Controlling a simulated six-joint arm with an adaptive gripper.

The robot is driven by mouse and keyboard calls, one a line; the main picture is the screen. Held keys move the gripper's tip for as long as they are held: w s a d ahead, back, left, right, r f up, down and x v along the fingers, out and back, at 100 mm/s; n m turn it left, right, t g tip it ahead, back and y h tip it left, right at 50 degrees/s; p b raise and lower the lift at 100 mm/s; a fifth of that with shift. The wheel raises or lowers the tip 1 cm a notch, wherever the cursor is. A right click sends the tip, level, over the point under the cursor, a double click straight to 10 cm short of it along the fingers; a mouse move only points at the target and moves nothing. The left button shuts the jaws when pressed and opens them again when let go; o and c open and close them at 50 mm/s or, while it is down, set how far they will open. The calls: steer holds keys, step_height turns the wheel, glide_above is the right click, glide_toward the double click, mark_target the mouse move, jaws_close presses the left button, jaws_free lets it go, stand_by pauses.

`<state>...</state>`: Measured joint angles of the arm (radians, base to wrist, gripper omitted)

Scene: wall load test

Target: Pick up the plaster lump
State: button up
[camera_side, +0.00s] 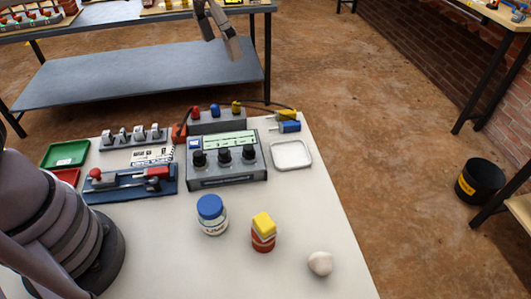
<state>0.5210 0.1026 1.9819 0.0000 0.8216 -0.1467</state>
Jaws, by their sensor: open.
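The plaster lump (320,263) is a small, rounded, off-white piece. It lies on the white table near its right edge, at the front. My gripper (224,38) shows at the top of the picture, open and empty. It is high up and far from the lump, with its fingers pointing down. The upper part of my gripper is cut off by the picture's top edge.
Behind are a knobbed grey box (226,160), a white tray (291,154) and a blue lever device (130,183). The table (175,255) is clear in front of the jar.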

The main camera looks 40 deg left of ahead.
steer(key=w+d+f+m+g, duration=0.1)
steer(key=d+f+m, duration=0.1)
steer(key=d+f, duration=0.75)
steer(key=m+g+y, duration=0.1)
steer(key=m, duration=0.1)
glide_above(324, 259)
step_height(324, 259, down, 13)
step_height(324, 259, down, 8)
steer(key=shift+s, duration=0.1)
steer(key=shift+f, duration=2.85)
steer(key=c, duration=1.3)
steer(key=shift+r, duration=0.1)
